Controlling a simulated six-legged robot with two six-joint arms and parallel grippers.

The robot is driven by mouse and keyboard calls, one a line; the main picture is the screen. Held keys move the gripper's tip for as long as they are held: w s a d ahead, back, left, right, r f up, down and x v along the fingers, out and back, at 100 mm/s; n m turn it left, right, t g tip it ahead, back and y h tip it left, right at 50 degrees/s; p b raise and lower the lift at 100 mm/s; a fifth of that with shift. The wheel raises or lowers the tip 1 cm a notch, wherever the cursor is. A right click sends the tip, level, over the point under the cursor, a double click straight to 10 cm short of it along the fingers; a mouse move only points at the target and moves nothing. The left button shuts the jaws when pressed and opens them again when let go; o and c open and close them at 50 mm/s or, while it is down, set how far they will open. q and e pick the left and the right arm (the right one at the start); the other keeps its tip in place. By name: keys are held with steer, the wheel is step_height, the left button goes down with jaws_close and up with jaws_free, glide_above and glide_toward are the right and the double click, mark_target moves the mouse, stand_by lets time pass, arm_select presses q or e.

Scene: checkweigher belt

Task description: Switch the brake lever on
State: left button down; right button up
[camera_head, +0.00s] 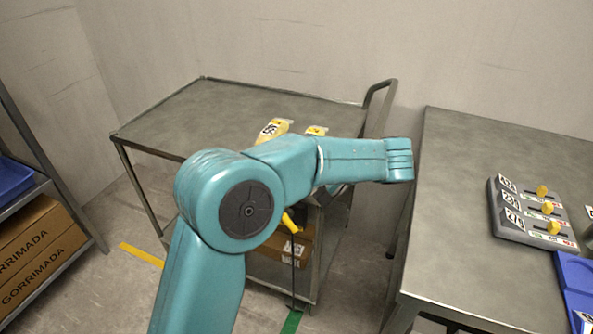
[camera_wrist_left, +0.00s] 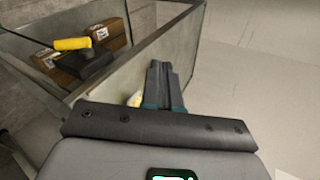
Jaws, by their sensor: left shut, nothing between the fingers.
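The brake lever shows as a yellow grip (camera_head: 290,223) at the near side of the steel cart, just below my left arm. In the left wrist view the yellow grip (camera_wrist_left: 73,43) lies nearly level at the upper left, above a dark block. My left gripper (camera_wrist_left: 163,75) is shut and empty, to the right of the lever and apart from it, in front of the cart's rim. In the head view my arm hides most of this gripper and part of the cart. The lever's markings cannot be read. My right gripper is not in view.
The cart (camera_head: 175,120) carries yellow-labelled packs (camera_head: 273,129) on top and cartons (camera_head: 265,275) below. A steel table (camera_head: 460,200) at the right holds a grey panel (camera_head: 510,225) with yellow knobs and a blue bin (camera_head: 573,275). A shelf with cartons (camera_head: 40,255) stands left.

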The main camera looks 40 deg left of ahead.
mark_target(294, 227)
arm_select(q)
steer(key=d+f+m+t+h+p, duration=0.1)
steer(key=d+f+m+p, duration=0.8)
steer(key=d+m, duration=0.4)
steer(key=m, duration=0.3)
steer(key=shift+d, duration=0.2)
steer(key=p+x, duration=0.1)
steer(key=x, duration=1.3)
steer(key=shift+w+f, duration=0.1)
steer(key=shift+w, duration=0.05)
steer(key=shift+a+f, duration=0.1)
